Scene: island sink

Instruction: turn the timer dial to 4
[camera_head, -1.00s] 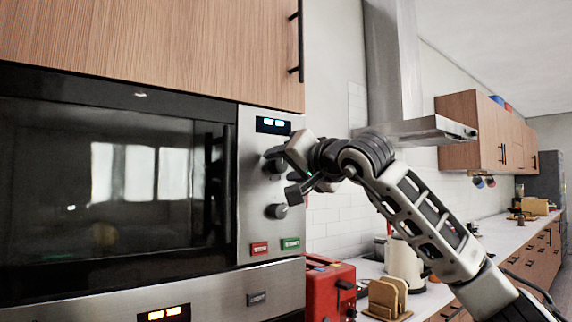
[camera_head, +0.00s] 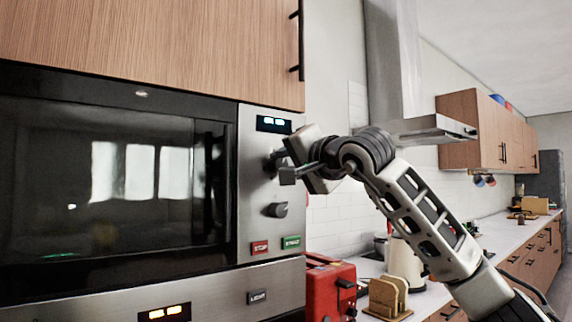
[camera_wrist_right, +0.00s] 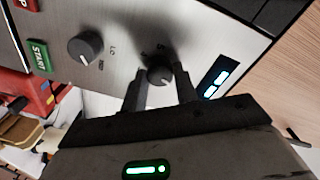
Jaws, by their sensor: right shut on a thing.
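The timer dial (camera_wrist_right: 159,75) is the upper round knob on the steel control panel, below the lit display (camera_head: 273,124). It has a dark rim and shows between the fingers in the right wrist view. My right gripper (camera_wrist_right: 161,84) is shut on it, one finger on each side. In the head view the right gripper (camera_head: 280,167) reaches the panel from the right and partly covers the dial. The dial's numbers and pointer are too dark and hidden to read. My left gripper is not in view.
A lower knob (camera_head: 277,210) with LO marked beside it sits below the dial. The red STOP button (camera_head: 259,247) and green START button (camera_head: 291,243) are further down. A red toaster (camera_head: 329,287) stands below right. A wooden cabinet (camera_head: 150,45) hangs above.

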